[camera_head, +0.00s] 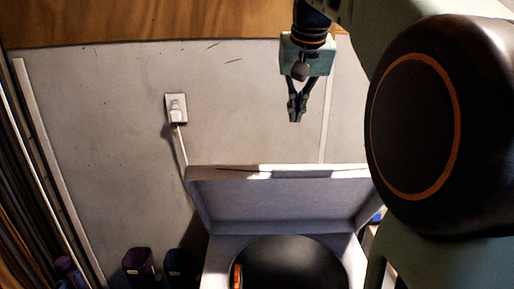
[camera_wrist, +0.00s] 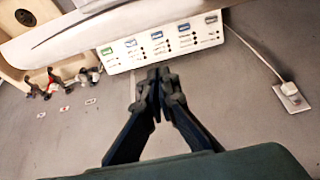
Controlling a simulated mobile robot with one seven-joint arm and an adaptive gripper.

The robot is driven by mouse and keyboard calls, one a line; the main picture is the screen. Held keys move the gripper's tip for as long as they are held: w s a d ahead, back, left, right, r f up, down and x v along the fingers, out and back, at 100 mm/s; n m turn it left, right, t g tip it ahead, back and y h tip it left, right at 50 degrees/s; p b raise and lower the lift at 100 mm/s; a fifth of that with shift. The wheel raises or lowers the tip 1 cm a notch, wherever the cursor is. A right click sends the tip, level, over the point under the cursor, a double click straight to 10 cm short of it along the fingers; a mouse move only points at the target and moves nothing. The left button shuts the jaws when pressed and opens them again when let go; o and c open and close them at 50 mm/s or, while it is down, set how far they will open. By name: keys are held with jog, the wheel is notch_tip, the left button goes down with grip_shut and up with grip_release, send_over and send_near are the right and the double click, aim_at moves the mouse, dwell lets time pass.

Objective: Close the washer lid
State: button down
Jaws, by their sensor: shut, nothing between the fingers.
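The washer (camera_head: 222,248) stands at the bottom middle of the head view. Its pale lid (camera_head: 280,205) is open, raised and leaning back toward the wall. My gripper (camera_head: 297,118) hangs above the lid's top edge, right of its middle, apart from it in the picture. Its fingers are together and empty. In the wrist view the dark fingertips (camera_wrist: 160,80) meet below a white panel with coloured labels (camera_wrist: 160,45). A long white edge (camera_wrist: 110,30) crosses above that panel.
A wall outlet with a plug and cord (camera_head: 176,108) is left of the lid; it also shows in the wrist view (camera_wrist: 289,90). Dark containers (camera_head: 139,266) stand left of the washer. The grey wall (camera_head: 100,130) is mostly bare. Small objects (camera_wrist: 62,80) show at the wrist view's left.

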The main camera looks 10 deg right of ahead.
jog(key=x, duration=1)
jog(key=shift+s+d, duration=0.1)
jog(key=shift+s, duration=0.05)
jog(key=shift+s+a+f, duration=0.25)
jog(key=shift+s+f, duration=0.5)
jog(key=shift+s, duration=0.3)
jog(key=shift+s+a+f, duration=0.1)
jog(key=shift+s+f, duration=0.3)
jog(key=shift+f, duration=0.05)
jog(key=shift+f, duration=0.1)
